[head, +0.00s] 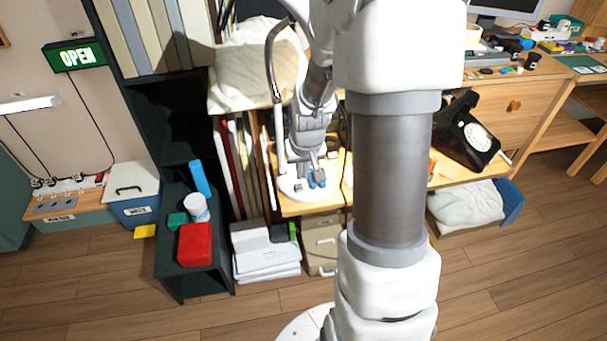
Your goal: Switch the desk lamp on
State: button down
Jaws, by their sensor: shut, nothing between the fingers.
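The desk lamp has a round white base (291,187) on the wooden desk, with an upright white stem and a dark bent neck (271,65). Its top end runs behind my arm, so I cannot see the lamp head or tell whether it is lit. My gripper (318,183) points down over the right part of the lamp base, with blue fingertips close together and nothing between them. I cannot tell whether the fingertips touch the base. No switch can be made out; that part of the base is partly covered by my gripper.
My arm hides the middle of the desk. A black dial phone (466,130) sits on the desk at the right. Upright boards and folders (235,160) stand left of the lamp. A dark stand with a red box (195,244) is at lower left. Wooden floor (480,285) is clear at lower right.

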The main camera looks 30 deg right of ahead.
aim_at(302, 189)
notch_tip(302, 189, up, 11)
jog(key=p, duration=0.3)
jog(key=shift+s+r, duration=0.15)
jog(key=shift+s, duration=0.05)
jog(key=shift+a, duration=0.1)
